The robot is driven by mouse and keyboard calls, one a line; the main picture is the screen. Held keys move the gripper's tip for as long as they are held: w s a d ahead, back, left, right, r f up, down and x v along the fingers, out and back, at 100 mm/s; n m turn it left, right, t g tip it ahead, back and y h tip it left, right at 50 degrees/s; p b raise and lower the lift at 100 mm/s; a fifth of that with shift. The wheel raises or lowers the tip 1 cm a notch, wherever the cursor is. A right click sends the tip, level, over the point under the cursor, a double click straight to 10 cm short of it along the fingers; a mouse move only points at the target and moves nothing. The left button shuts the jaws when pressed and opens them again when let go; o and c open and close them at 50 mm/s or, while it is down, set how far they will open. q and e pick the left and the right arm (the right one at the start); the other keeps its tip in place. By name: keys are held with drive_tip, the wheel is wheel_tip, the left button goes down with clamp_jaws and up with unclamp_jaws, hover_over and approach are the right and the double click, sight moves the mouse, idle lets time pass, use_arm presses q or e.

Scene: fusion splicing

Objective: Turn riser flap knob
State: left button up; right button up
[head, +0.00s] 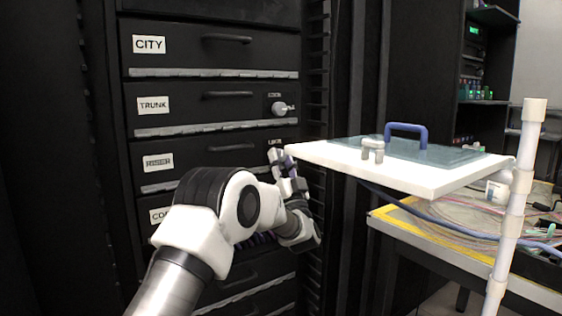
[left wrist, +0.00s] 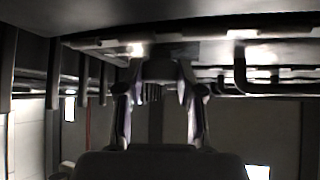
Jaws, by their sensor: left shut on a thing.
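A dark rack (head: 262,52) holds a stack of black flaps with handles and labels, the top two reading CITY and TRUNK. The TRUNK flap (head: 190,108) has a grey knob (head: 279,108) at its right end. My right gripper is not in view.
Just right of my left gripper, a white board (head: 440,180) carries a clear plate with a blue handle (head: 406,129). A white post (head: 515,200) stands beside it. Behind is a yellow-edged table (head: 465,234) with cables. The room between gripper and board is narrow.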

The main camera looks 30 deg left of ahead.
use_arm(q)
drive_tip(key=shift+f+n+g+y, duration=0.1)
drive_tip(key=shift+n+g+y, duration=0.55)
drive_tip(key=shift+n, duration=0.25)
drive_tip(key=shift+n+g, duration=0.25)
drive_tip(key=shift+n, duration=0.15)
drive_tip(key=o, duration=1.2)
drive_tip(key=shift+c, duration=0.2)
drive_tip(key=shift+d, duration=0.1)
drive_tip(key=v, duration=1.1)
drive_tip(key=shift+d+f, duration=0.25)
drive_tip(key=shift+f, duration=0.05)
